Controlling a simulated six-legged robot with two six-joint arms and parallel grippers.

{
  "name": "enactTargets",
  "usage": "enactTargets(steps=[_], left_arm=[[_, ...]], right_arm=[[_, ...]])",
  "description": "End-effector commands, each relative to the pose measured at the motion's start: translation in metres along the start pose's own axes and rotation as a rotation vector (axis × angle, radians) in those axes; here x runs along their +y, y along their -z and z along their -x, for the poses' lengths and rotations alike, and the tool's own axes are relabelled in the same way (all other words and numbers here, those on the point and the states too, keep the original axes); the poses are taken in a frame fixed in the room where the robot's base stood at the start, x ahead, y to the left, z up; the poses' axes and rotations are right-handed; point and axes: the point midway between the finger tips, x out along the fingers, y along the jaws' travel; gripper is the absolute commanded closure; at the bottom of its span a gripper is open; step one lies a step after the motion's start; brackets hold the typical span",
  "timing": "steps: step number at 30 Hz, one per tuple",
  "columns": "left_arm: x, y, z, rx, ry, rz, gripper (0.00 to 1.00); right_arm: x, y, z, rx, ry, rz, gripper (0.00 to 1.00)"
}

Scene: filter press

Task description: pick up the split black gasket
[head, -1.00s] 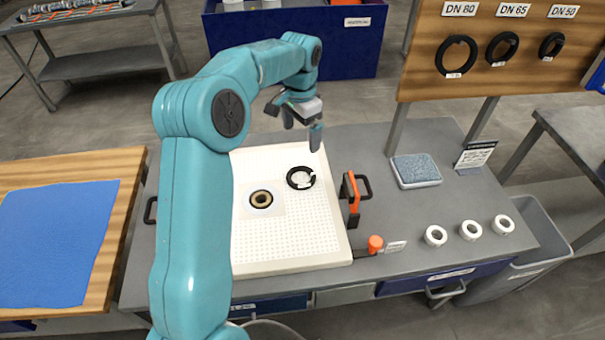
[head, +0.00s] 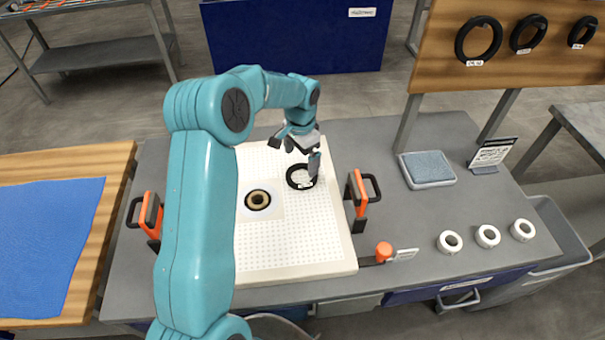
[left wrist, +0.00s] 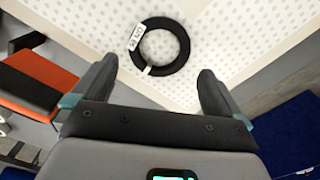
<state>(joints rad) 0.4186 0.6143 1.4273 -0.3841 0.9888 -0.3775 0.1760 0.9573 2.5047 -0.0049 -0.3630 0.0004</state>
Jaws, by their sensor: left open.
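The black gasket (head: 291,181) lies flat on the white perforated plate, right of its middle. In the left wrist view the ring (left wrist: 182,45) is at the top centre, with a white tag at its upper left and a small pale mark at its lower edge. I cannot tell whether that mark is the split. My left gripper (head: 302,158) is open and empty, just above the gasket's far side. In the left wrist view its two fingers (left wrist: 157,88) are spread wide, with the gasket beyond them. My right gripper is not in view.
A blue-grey pad (head: 428,167) and several white rolls (head: 450,242) lie to the right.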

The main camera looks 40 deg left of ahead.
Motion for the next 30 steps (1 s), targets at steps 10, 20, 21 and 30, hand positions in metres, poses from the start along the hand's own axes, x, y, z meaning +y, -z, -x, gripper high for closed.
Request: enactTargets(steps=[10, 20, 21, 30], left_arm=[[0.001, 0.000, -0.037, -0.004, -0.002, 0.000, 0.00], [-0.001, 0.002, -0.064, 0.001, 0.001, 0.001, 0.00], [-0.001, 0.002, -0.063, 0.001, 0.001, 0.001, 0.00], [-0.001, 0.002, -0.063, 0.001, 0.001, 0.001, 0.39]], right_arm=[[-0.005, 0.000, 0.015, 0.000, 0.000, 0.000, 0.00], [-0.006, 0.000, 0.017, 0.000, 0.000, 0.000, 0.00], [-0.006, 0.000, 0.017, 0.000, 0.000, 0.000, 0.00], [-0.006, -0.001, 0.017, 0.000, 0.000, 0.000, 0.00]])
